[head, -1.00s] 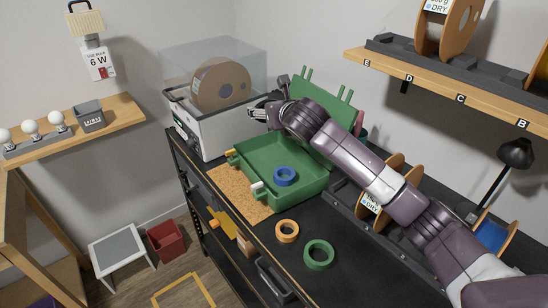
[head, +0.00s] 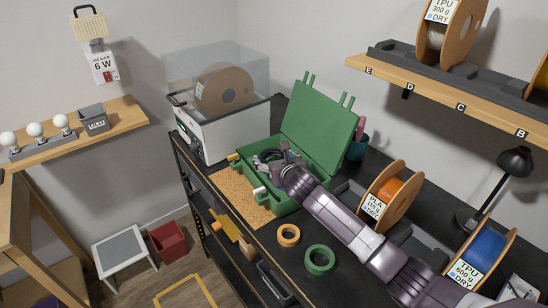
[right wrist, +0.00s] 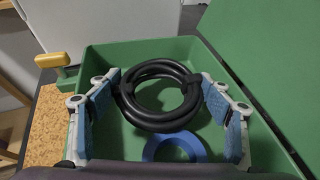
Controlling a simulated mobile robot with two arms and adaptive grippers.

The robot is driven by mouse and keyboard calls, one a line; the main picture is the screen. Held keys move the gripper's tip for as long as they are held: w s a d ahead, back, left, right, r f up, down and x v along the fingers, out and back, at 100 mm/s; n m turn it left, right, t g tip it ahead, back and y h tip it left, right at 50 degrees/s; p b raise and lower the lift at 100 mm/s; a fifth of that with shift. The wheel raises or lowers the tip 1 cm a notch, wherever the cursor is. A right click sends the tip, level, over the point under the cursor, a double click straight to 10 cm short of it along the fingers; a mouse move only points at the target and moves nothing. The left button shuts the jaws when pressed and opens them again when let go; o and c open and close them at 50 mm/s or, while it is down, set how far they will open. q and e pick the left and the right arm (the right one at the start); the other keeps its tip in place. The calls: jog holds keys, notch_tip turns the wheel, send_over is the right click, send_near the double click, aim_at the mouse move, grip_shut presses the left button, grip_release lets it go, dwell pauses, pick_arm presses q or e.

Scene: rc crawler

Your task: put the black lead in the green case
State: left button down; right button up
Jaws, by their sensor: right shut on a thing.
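The black lead (right wrist: 160,125) is a round coil. In the right wrist view my right gripper (right wrist: 166,96) is shut on it, with blue finger pads on either side. The green case (right wrist: 262,150) stands open below and around the coil. Its raised lid (head: 318,125) leans back in the head view. The lead also shows there (head: 266,154), inside the outline of the case, with my right gripper (head: 274,158) at it. I cannot tell whether the lead touches the case floor. A blue ring (right wrist: 172,146) lies in the case. My left gripper is not in view.
A cork mat (head: 240,198) lies before the case. An orange ring (head: 288,235) and a green ring (head: 319,259) lie on the black bench. A white box with a clear cover (head: 215,130) stands left of the case. Spools (head: 386,203) stand to the right.

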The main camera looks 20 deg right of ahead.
jog(key=shift+f, duration=0.15)
jog(key=o, duration=1.2)
jog(key=shift+f, duration=0.1)
jog(key=shift+o, duration=0.2)
jog(key=shift+r, duration=0.3)
jog(key=p+v, duration=1)
jog(key=shift+s+r, duration=0.25)
jog(key=shift+s+r+p, duration=0.1)
jog(key=shift+s+p, duration=0.35)
jog(key=shift+s, duration=0.25)
